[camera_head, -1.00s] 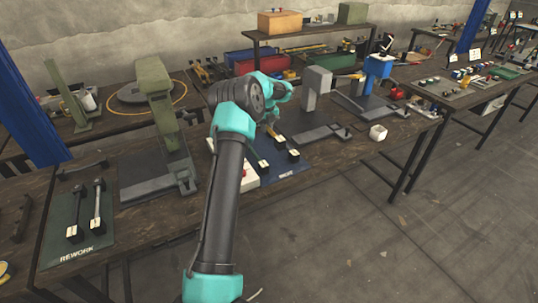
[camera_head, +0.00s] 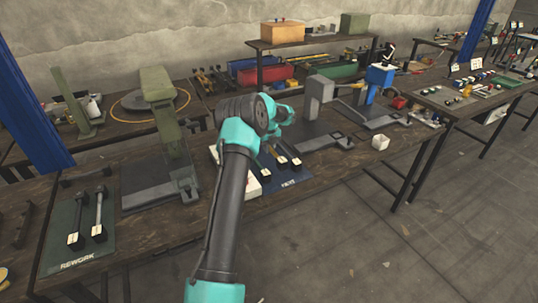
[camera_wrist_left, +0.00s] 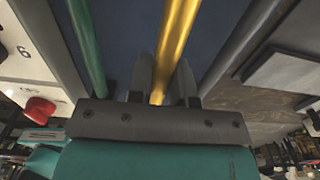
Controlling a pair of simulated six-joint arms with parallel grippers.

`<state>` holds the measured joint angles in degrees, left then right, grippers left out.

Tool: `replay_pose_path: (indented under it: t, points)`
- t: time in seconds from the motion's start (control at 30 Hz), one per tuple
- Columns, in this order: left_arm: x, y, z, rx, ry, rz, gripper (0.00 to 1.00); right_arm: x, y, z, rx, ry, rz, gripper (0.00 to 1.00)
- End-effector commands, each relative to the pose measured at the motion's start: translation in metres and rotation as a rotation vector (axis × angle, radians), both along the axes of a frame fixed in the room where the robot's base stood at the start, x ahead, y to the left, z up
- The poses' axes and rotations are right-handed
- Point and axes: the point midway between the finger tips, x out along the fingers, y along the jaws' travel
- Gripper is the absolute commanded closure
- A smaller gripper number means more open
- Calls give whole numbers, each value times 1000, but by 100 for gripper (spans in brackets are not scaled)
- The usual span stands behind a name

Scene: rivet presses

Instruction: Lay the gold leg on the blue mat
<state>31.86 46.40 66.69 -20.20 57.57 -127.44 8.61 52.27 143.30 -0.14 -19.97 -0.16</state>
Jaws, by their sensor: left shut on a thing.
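My left gripper (camera_wrist_left: 165,80) is shut on the gold leg (camera_wrist_left: 178,30), which runs away from the fingers in the left wrist view. The dark blue mat (camera_wrist_left: 122,28) is behind it; whether the leg touches the mat I cannot tell. A green bar (camera_wrist_left: 87,45) is left of the gold leg, apart from it. In the head view the blue mat (camera_head: 283,183) is at the table's front edge, with several dark-ended pieces (camera_head: 281,161) on it. My left wrist hides its far part, the fingers and most of the held leg. My right gripper is not in view.
A white board (camera_head: 251,190) adjoins the mat's left side. A green press (camera_head: 160,95) stands further left, beyond it a green rework mat (camera_head: 75,245) with two parts. A grey press (camera_head: 317,98) and a blue press (camera_head: 378,85) stand to the right. A white cup (camera_head: 380,140) is near the edge.

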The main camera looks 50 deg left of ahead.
Motion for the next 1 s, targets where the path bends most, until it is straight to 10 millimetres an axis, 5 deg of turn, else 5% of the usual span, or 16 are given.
replay_pose_path:
  t: [0.3,0.7,0.73,1.0]
  points:
    - [-1,0,-35,-1,2,0,100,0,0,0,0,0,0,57]
    - [0,0,-39,0,1,0,100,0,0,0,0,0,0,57]
    - [0,0,-39,-1,1,0,80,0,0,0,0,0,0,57]
    - [0,0,-39,-1,1,0,55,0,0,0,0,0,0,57]
